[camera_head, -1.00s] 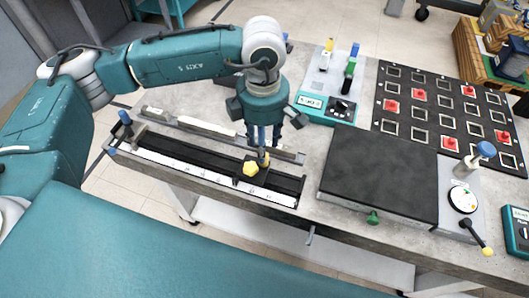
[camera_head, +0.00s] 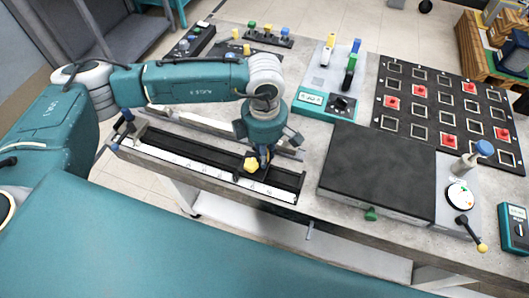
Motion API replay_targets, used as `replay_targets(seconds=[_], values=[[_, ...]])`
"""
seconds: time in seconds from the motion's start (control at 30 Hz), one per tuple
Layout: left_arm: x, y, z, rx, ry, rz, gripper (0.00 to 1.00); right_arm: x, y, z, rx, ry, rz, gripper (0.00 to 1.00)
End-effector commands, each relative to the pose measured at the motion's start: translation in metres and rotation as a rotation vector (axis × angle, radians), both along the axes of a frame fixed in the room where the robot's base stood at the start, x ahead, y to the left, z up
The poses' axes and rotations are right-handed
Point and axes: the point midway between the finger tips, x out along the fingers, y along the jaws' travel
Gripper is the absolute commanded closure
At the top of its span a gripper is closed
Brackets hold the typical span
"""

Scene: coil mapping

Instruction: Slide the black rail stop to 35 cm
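The black rail stop with its yellow knob (camera_head: 251,165) sits on the long black rail (camera_head: 160,138), towards the rail's right end. A white ruler strip (camera_head: 190,163) runs along the rail's front; its numbers are too small to read. My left gripper (camera_head: 264,162) points down at the stop, just behind and to the right of the yellow knob. Its fingers are low around the stop's upper part and mostly hidden by the gripper body and knob, so whether they are closed on it cannot be told. My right gripper is not in view.
A large black plate (camera_head: 378,172) lies right of the rail, with a green knob (camera_head: 371,214) at its front. A teal device (camera_head: 325,103) stands behind. A black grid panel (camera_head: 440,112) with red pieces is at the back right.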

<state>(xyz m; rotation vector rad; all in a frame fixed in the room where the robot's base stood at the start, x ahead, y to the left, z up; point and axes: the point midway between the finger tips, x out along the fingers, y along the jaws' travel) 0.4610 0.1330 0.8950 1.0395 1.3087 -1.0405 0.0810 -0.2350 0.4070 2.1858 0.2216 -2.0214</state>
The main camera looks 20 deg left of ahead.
Motion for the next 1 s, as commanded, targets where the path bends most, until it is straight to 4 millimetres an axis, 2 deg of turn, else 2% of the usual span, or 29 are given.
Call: replay_targets(seconds=[0.2, 0.4, 0.53, 0.87, 0.9, 0.97, 1.0], values=[[0.0, 0.003, -0.001, 0.0, 0.0, 0.001, 1.0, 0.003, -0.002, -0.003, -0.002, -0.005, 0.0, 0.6], [0.003, 0.034, -0.005, 0.002, -0.005, 0.004, 1.0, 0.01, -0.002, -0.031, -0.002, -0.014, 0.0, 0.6], [0.003, 0.048, -0.002, 0.0, -0.004, 0.002, 1.0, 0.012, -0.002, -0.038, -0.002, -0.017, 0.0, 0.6], [0.002, 0.05, 0.001, 0.001, -0.003, 0.0, 1.0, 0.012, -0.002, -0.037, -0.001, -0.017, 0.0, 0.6], [0.003, 0.05, 0.001, 0.001, -0.003, 0.0, 0.73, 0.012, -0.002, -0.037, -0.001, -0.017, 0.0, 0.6], [0.003, 0.05, 0.001, 0.0, -0.002, 0.0, 0.62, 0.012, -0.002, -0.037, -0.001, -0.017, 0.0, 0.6], [0.002, 0.05, 0.001, 0.0, -0.002, 0.0, 0.62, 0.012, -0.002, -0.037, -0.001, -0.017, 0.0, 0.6]])
